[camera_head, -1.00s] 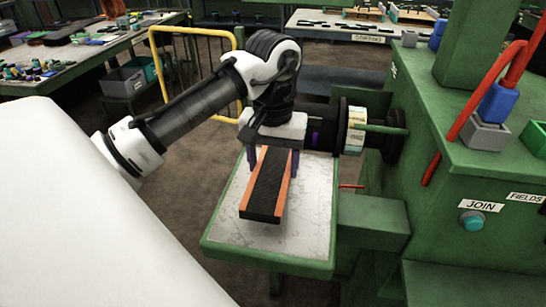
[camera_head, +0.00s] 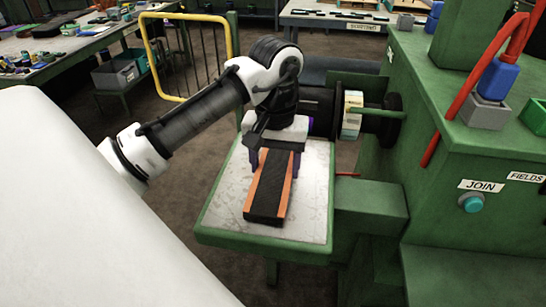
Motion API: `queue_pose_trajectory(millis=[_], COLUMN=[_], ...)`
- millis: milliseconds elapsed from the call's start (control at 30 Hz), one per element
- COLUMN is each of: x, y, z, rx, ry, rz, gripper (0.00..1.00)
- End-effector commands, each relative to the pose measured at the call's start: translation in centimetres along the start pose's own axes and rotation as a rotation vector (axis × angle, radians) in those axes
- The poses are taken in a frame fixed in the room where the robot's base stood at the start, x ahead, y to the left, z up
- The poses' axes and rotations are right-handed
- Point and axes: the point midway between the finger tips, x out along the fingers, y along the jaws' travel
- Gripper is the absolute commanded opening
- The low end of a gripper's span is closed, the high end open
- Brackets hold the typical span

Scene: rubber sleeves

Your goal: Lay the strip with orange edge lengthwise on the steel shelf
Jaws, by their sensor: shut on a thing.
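The black strip with orange edges (camera_head: 267,192) lies lengthwise along the steel shelf (camera_head: 226,213), pointing toward the camera. The shelf is a pale, scuffed plate with a green rim. My gripper (camera_head: 275,163) is shut on the far end of the strip, a finger at each side. The near end of the strip is over the shelf, inside its front rim. I cannot tell whether the strip touches the plate along its whole length.
The green machine (camera_head: 440,170) with a JOIN button (camera_head: 471,202) stands to the right. A black roller (camera_head: 384,121) is behind the shelf. A yellow rail (camera_head: 188,16) and a cluttered table (camera_head: 60,50) are at the back left. Bare shelf shows on both sides of the strip.

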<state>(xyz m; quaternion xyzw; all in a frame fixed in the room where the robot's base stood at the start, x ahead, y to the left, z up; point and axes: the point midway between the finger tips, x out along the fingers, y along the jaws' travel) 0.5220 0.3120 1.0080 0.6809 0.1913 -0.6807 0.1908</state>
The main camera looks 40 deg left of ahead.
Motion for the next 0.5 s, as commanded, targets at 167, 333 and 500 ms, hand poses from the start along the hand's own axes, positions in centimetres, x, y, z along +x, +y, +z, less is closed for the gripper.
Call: queue_pose_trajectory(millis=[167, 333, 500], x=[0.28, 0.27, 0.26], y=[0.1, 0.09, 0.09], z=[0.01, 0.01, 0.01], rx=[0.0, 0.0, 0.0], ry=[0.0, 0.001, 0.001], rz=[0.0, 0.0, 0.0], gripper=[0.4, 0.4, 0.8])
